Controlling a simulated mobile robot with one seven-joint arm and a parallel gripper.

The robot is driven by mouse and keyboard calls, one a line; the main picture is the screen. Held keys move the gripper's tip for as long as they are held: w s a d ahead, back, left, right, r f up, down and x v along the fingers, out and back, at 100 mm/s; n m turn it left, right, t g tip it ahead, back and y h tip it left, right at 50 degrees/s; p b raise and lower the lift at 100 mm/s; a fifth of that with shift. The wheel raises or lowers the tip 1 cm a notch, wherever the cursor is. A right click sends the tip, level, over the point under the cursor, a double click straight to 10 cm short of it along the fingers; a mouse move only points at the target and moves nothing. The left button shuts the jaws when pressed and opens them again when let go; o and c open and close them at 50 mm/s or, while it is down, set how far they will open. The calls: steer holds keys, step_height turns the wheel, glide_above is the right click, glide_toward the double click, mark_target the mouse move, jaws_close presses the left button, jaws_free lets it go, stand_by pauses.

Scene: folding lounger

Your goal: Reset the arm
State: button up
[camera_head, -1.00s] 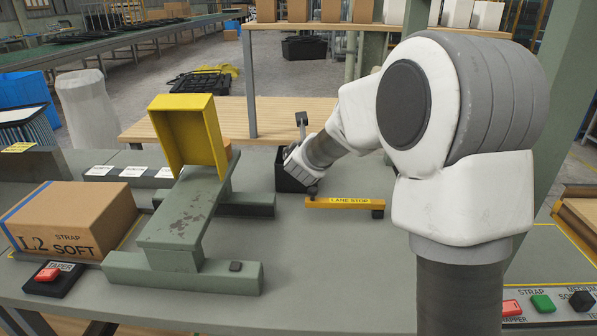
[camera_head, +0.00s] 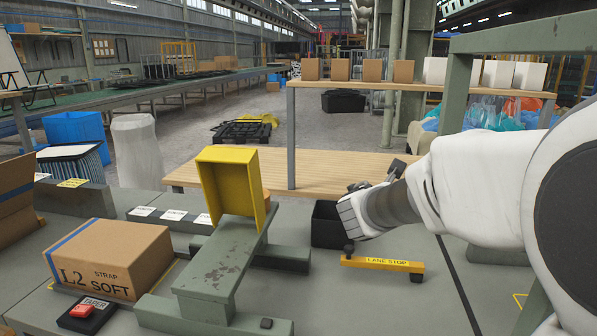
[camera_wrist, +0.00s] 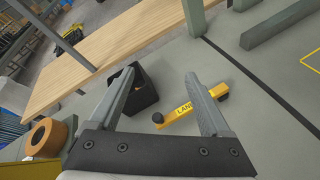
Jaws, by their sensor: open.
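My arm reaches in from the right side of the head view, over the table. My gripper (camera_wrist: 158,98) is open in the wrist view, with its two grey fingers apart and nothing between them but the view of the table. In the head view my gripper (camera_head: 352,205) is partly hidden by my own wrist. It is above or beside a black bin (camera_head: 327,226). A yellow lane stop bar (camera_head: 380,263) lies just in front of the bin. In the wrist view the bin (camera_wrist: 146,97) and the bar (camera_wrist: 180,116) show beyond the fingers.
A green stand with a yellow bracket (camera_head: 225,190) stands left of my gripper. A box marked L2 Soft (camera_head: 112,258) and a red taper button (camera_head: 82,311) are at the left. A wooden bench (camera_head: 235,167) with a shelf of boxes is behind.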

steer(key=s+d+m+g+h, duration=0.1)
steer(key=s+d+m+g, duration=0.15)
steer(key=s+m, duration=0.6)
steer(key=s+d+m+g, duration=0.2)
steer(key=s+d+m, duration=0.1)
steer(key=s+m, duration=0.55)
steer(key=s+a+f+m+g+y, duration=0.1)
steer(key=s+a+f+m+y, duration=0.15)
steer(key=s+a+m, duration=0.4)
steer(key=s+a+f+m+g+y, duration=0.1)
steer(key=s+a+f+m+y, duration=0.2)
steer(key=s, duration=0.6)
step_height(320, 180, up, 17)
steer(key=n+y+p, duration=0.1)
steer(key=p, duration=1.5)
steer(key=shift+w+a+r, duration=0.15)
steer(key=shift+w, duration=0.05)
steer(key=c, duration=0.4)
steer(key=shift+c, duration=0.6)
